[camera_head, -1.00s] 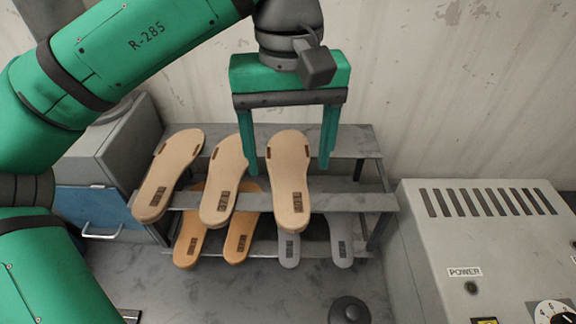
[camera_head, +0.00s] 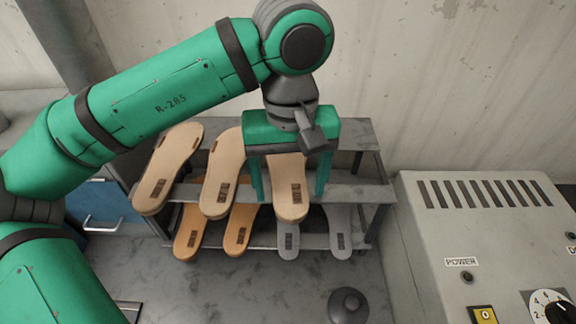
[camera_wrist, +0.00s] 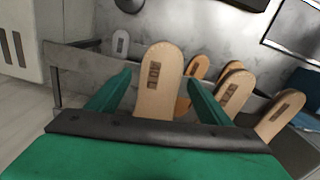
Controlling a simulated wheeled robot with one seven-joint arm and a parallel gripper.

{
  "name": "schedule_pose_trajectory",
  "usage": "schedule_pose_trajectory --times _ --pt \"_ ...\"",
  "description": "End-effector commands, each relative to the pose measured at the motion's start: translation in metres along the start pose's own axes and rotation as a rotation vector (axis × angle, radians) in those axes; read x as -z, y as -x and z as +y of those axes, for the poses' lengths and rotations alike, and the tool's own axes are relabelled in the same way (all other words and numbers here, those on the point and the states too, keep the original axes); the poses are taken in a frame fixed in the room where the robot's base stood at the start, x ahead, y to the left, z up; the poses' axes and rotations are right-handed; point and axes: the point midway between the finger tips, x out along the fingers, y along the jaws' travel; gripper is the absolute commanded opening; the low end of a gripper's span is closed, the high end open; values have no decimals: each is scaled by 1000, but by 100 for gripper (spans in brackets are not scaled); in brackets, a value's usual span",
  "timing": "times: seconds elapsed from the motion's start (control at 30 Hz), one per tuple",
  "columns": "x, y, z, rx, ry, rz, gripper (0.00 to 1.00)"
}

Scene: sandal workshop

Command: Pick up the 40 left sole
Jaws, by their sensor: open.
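Three beige soles rest tilted on the upper shelf, each with a dark printed label too small to read surely. The right one (camera_head: 290,205) is below my open gripper (camera_head: 289,197), whose green fingers stand on either side of it. The gripper body hides its upper part. In the wrist view this sole (camera_wrist: 155,100) shows between the spread fingers (camera_wrist: 158,84), apart from them. The middle beige sole (camera_head: 222,175) and the left beige sole (camera_head: 168,170) lie to the left. I cannot tell by label which sole is the 40 left.
The grey rack (camera_head: 352,192) holds two orange-tan soles (camera_head: 239,232) and two grey soles (camera_head: 341,232) on its lower shelf. A grey machine (camera_head: 470,240) with vents stands at right. A blue-fronted cabinet (camera_head: 95,205) is at left. A dark round knob (camera_head: 348,305) stands on the bench.

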Motion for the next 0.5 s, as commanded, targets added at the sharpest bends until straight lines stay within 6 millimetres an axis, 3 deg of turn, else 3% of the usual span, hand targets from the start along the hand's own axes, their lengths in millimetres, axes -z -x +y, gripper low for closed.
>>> schedule_pose_trajectory --times 0.03,0.2,0.5 --pt "0 0 0 0 0 0 66" --pt "0 0 0 0 0 0 25" --pt "0 1 0 0 0 1 25"
